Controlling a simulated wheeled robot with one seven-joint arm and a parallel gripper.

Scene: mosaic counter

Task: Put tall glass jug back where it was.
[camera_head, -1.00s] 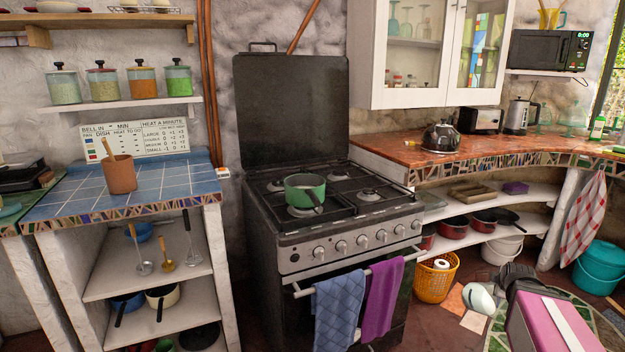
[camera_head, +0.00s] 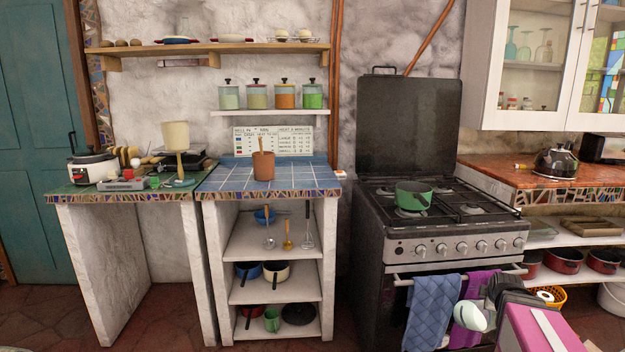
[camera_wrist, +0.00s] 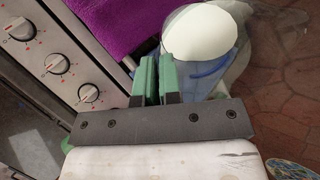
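My gripper (camera_wrist: 157,64) has its green fingers close together at the side of a clear glass jug (camera_wrist: 227,62), and it appears shut on the jug. The jug has a pale white, rounded part (camera_wrist: 200,34). In the head view the jug's white part (camera_head: 470,316) shows at the lower right, in front of the stove towels. The dark end of my arm is just to its right. The glass is hard to make out, and the exact contact of the fingers is partly hidden.
The black stove (camera_head: 455,245) with a green pot (camera_head: 413,195) stands close behind my gripper. Blue (camera_head: 432,312) and purple (camera_head: 478,285) towels hang on its door. A blue-tiled counter (camera_head: 225,180) and a green counter (camera_head: 80,194) with appliances lie left. Open floor shows in front.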

